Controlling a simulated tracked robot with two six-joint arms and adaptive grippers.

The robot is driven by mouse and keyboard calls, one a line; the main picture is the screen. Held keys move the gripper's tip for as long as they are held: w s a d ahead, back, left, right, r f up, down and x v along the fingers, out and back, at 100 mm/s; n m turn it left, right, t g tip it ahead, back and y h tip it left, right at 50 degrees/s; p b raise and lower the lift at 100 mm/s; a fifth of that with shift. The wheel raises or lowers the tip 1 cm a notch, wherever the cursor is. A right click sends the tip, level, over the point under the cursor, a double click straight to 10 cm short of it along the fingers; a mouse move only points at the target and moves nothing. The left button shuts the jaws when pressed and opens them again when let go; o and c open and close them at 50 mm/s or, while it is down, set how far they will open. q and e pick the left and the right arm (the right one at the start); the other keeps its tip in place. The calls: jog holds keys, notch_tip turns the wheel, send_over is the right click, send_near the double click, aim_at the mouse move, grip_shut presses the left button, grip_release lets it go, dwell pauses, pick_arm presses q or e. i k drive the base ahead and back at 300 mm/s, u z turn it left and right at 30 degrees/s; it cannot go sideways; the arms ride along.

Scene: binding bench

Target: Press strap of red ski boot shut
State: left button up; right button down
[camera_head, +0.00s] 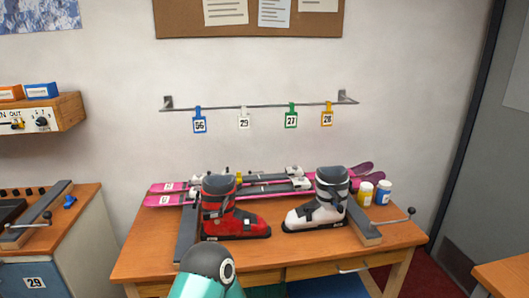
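The red ski boot (228,220) stands upright on the wooden bench, left of the middle, with its toe pointing right. It has a dark liner at the top and dark straps or buckles across its red shell. They are too small to tell whether a strap is open or shut. A teal and dark part of my own arm rises at the bottom edge, in front of the bench and below the red boot. Neither of my grippers shows.
A white ski boot (325,207) stands to the right on the bench (300,258). Pink skis (160,200) lie behind both boots. Two small bottles, one yellow-labelled (365,194) and one blue-labelled (383,193), stand at the back right. Dark clamp rails flank the boots.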

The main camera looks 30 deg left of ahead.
aim_at(226, 202)
jog(key=i, duration=0.75)
jog(key=u, duration=0.6)
jog(key=i, duration=0.45)
jog(key=u, duration=0.35)
